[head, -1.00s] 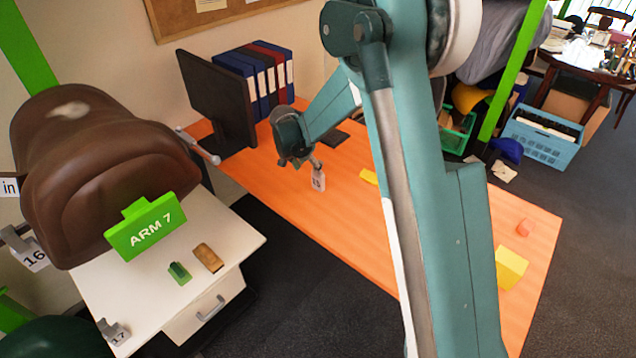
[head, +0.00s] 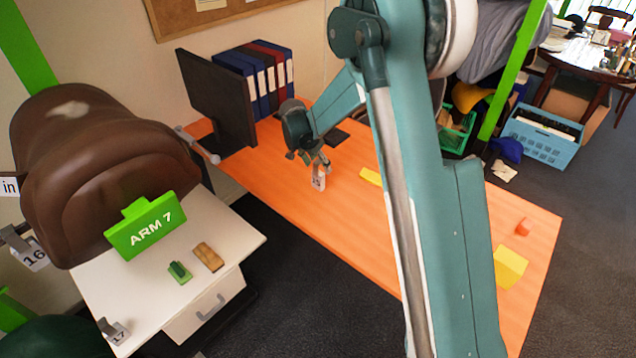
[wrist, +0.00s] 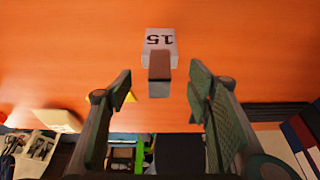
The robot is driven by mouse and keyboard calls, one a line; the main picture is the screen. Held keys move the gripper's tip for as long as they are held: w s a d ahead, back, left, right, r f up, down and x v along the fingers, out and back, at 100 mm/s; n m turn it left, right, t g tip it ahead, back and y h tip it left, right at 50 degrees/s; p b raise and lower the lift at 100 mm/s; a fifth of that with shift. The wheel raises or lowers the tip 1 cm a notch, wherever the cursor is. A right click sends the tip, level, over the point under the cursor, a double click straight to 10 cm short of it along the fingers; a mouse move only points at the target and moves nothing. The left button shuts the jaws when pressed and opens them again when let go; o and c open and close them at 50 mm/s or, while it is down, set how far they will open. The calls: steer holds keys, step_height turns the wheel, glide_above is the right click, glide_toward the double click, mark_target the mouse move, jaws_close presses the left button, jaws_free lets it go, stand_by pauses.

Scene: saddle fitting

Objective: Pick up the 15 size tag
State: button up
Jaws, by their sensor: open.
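The 15 size tag (wrist: 160,40) shows in the wrist view as a white tag with an upside-down "15" and a grey block-like part nearest the camera. In the head view the tag (head: 319,181) is on the orange table (head: 350,215), just below my gripper (head: 318,165). In the wrist view my gripper (wrist: 160,90) is open, with its two green-padded fingers apart. The grey end of the tag appears midway between the fingertips and slightly beyond them. I see no contact between fingers and tag.
A yellow piece (head: 370,176) lies right of the tag. A monitor (head: 220,100) and binders (head: 258,80) stand at the table's far left end. The white cabinet (head: 215,230) with the brown saddle (head: 90,165) is at left. Bare table lies in front of the tag.

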steer(key=shift+f, duration=0.15)
steer(key=shift+b+x, duration=0.45)
steer(key=shift+x, duration=2.15)
steer(key=shift+s, duration=0.1)
steer(key=shift+c, duration=0.4)
steer(key=c, duration=1)
